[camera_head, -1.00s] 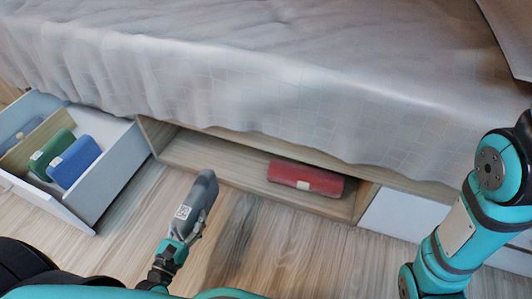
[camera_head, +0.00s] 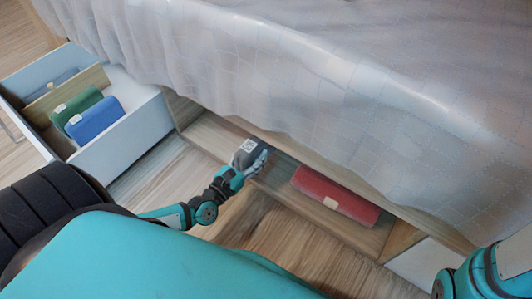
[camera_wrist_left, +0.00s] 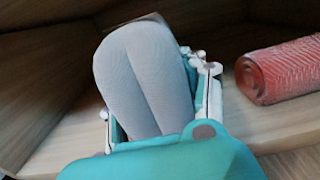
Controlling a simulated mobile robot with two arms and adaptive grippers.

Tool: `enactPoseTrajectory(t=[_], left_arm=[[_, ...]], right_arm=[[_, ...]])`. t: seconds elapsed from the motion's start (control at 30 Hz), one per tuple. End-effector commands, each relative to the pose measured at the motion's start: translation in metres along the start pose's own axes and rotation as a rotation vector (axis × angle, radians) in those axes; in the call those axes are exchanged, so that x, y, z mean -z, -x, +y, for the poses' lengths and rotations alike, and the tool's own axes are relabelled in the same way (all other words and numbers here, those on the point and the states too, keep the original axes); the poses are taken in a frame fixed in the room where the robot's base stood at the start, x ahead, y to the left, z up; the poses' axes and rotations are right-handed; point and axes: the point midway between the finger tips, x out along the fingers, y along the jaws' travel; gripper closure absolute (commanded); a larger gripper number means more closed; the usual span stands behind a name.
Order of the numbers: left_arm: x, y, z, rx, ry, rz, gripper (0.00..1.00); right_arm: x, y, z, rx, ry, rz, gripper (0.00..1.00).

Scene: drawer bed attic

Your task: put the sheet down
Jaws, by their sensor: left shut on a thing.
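The grey rolled sheet (camera_head: 242,156) with a white label is in my left gripper (camera_head: 256,160), at the open compartment (camera_head: 208,136) under the bed. The left wrist view shows the sheet (camera_wrist_left: 143,75) as two pale grey rounded folds between the fingers of my left gripper (camera_wrist_left: 155,92), which is shut on it. Wooden compartment walls surround it there. I cannot tell whether the sheet touches the compartment floor. My right gripper is not in view; only part of my right arm shows at the lower right.
A red rolled sheet (camera_head: 335,195) lies to the right in the compartment, and in the left wrist view (camera_wrist_left: 280,70). The bedspread (camera_head: 300,90) hangs over the compartment's top. An open drawer (camera_head: 125,130) at left holds a green roll (camera_head: 91,114) and a blue roll (camera_head: 95,121).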

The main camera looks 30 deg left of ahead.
Motion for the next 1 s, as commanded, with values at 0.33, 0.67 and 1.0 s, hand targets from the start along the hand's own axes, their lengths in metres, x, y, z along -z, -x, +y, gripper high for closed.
enactPoseTrajectory(t=[0.33, 0.67, 1.0], left_arm=[[-0.001, -0.050, 0.000, -0.002, 0.000, -0.003, 1.00], [0.034, -0.059, 0.000, -0.001, -0.001, -0.002, 1.00], [0.034, -0.059, 0.000, -0.001, -0.001, -0.002, 1.00]], right_arm=[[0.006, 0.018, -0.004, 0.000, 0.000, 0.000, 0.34], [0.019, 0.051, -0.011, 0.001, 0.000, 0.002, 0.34], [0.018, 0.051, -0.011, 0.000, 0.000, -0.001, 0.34]])
